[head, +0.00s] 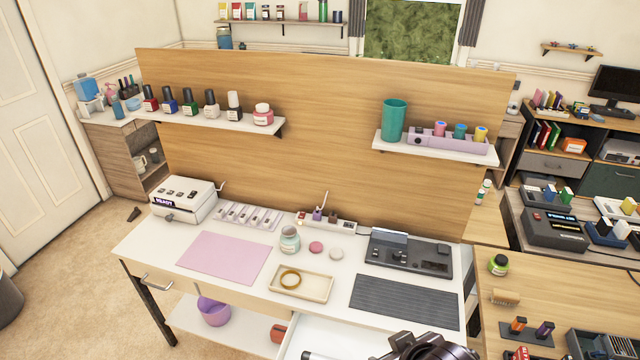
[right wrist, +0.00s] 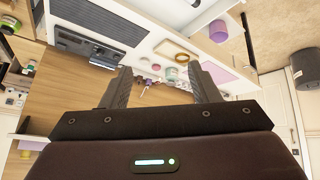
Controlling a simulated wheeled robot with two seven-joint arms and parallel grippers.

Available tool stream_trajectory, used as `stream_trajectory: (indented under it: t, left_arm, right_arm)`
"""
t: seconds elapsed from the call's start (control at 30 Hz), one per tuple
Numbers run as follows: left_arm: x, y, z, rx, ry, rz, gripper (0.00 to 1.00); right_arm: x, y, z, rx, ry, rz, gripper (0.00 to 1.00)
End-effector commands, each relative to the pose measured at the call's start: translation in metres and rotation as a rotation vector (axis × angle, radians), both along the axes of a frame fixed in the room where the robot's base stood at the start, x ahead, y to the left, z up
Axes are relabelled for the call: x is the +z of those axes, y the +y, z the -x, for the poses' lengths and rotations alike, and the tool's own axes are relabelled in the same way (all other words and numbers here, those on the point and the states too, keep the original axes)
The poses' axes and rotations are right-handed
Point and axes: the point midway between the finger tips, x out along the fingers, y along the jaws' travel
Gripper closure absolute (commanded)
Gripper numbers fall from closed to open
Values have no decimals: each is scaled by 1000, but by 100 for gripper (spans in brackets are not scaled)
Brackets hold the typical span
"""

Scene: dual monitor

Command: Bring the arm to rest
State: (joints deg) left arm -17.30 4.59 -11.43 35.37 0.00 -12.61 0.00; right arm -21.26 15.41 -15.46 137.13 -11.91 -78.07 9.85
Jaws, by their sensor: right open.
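My right gripper shows in the right wrist view (right wrist: 164,80) with its two dark fingers spread wide. Nothing is between the fingers. That view is tipped upside down, with the white desk and its items beyond the fingertips, apart from them. In the head view, a dark part of my arm (head: 432,346) shows at the bottom edge, in front of the white desk (head: 335,275). Its fingers cannot be made out there. My left gripper is in neither view.
An open white drawer (head: 345,338) juts out at the desk's front. The desk holds a pink mat (head: 222,258), a tray with a ring (head: 322,292), a jar (head: 289,240) and a dark device (head: 412,255). A wooden panel (head: 330,160) with shelves stands behind. A wooden table (head: 570,285) is at right.

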Motion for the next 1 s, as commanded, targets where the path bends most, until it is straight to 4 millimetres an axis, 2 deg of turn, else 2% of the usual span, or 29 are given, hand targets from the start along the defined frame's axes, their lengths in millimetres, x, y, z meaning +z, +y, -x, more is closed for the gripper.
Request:
stream_trajectory:
  t: [0.1, 0.27, 0.3, 0.57, 0.67, 0.77, 0.8, 0.87, 1.0]
  left_arm:
    - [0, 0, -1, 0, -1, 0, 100]
    - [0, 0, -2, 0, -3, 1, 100]
    - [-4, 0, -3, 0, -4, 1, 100]
    - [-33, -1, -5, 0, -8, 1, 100]
    - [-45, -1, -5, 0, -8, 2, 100]
    - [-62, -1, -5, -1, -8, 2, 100]
    - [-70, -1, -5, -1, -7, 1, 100]
    - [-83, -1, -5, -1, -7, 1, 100]
    - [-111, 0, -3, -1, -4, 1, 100]
  right_arm:
    - [-13, -31, 29, -125, 128, -5, 45]
    - [-26, -63, 69, -255, 285, -13, 45]
    - [-37, -67, 74, -270, 312, -12, 45]
    - [-137, -63, 56, -256, 326, -2, 45]
    - [-184, -62, 53, -254, 338, 0, 45]
    - [-243, -61, 54, -251, 354, 4, 45]
    - [-271, -61, 56, -249, 361, 5, 45]
    - [-314, -61, 60, -248, 372, 7, 45]
    - [-414, -64, 80, -243, 398, 14, 45]
